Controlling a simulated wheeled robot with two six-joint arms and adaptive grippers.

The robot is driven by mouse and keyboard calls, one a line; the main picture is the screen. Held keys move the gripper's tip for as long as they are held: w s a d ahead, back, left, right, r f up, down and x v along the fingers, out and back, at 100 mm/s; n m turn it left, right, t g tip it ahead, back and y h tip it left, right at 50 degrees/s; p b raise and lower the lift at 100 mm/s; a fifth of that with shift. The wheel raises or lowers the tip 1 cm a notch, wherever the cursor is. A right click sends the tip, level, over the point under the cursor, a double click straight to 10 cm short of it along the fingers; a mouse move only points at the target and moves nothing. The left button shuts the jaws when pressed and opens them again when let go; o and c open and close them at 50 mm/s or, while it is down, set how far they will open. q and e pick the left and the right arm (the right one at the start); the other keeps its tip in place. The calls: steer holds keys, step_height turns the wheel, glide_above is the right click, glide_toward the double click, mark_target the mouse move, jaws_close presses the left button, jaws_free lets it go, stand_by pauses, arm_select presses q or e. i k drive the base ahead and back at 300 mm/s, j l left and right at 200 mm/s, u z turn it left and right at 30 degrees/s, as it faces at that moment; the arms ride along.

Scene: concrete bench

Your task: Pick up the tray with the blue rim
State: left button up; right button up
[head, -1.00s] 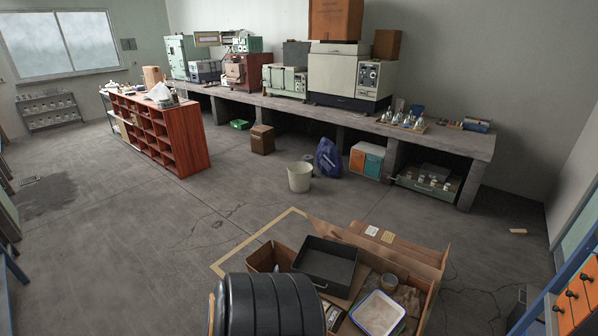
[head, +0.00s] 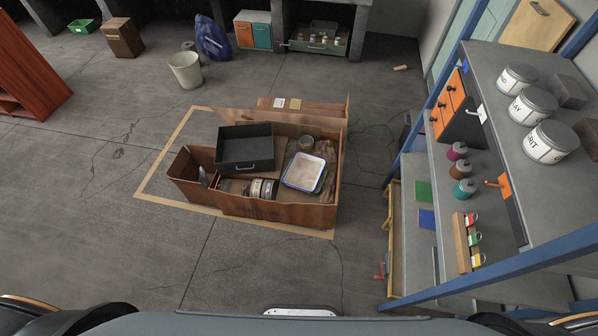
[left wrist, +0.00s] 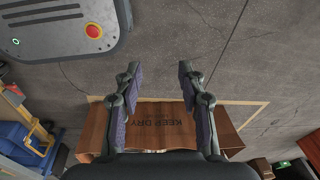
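The tray with the blue rim (head: 301,184) is a shallow white tray in the right part of a low open cardboard box (head: 279,212) on the floor. It looks slightly tilted, and what it rests on is partly hidden. My left gripper (left wrist: 157,76) shows in the left wrist view with its two fingers wide apart and nothing between them. The box side marked KEEP DRY (left wrist: 165,127) lies beyond the fingers. The tray is not visible in that view. My right gripper is in neither current view.
A black bin (head: 245,150), a round tin (head: 306,143) and some rolls (head: 262,188) share the box. Yellow tape (head: 160,168) marks the floor around it. A blue-framed shelf rack (head: 440,160) stands on the right. The floor between me and the box is clear.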

mark_target(304, 173)
steer(key=i+j, duration=0.25)
steer(key=j, duration=0.2)
steer(key=i+j, duration=0.25)
steer(key=j, duration=0.2)
steer(key=i+j+u, duration=0.1)
steer(key=i+j, duration=0.15)
steer(key=j, duration=0.25)
steer(key=i+j, duration=0.3)
steer(key=j, duration=0.1)
